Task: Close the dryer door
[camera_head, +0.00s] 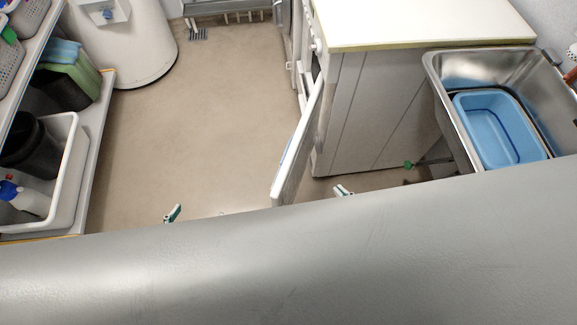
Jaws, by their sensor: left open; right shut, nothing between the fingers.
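The dryer door (299,145) is a white panel seen nearly edge-on. It stands open, swung out from the front of the dryer (318,68), which is mostly hidden beside the white cabinet. My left gripper (173,213) shows only its fingertips low over the floor, left of the door and apart from it; it is open. My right gripper (343,190) shows only its tips, right of the door's near end, in front of the cabinet side; it is shut and empty. Both arms and the door's lowest part are hidden by a grey surface across the bottom.
The cabinet (375,110) with a pale worktop stands right of the door. A steel sink (440,75) holding a blue basin (490,125) is at the right. Shelves with a white tub (70,165) line the left. The floor (210,110) between is clear.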

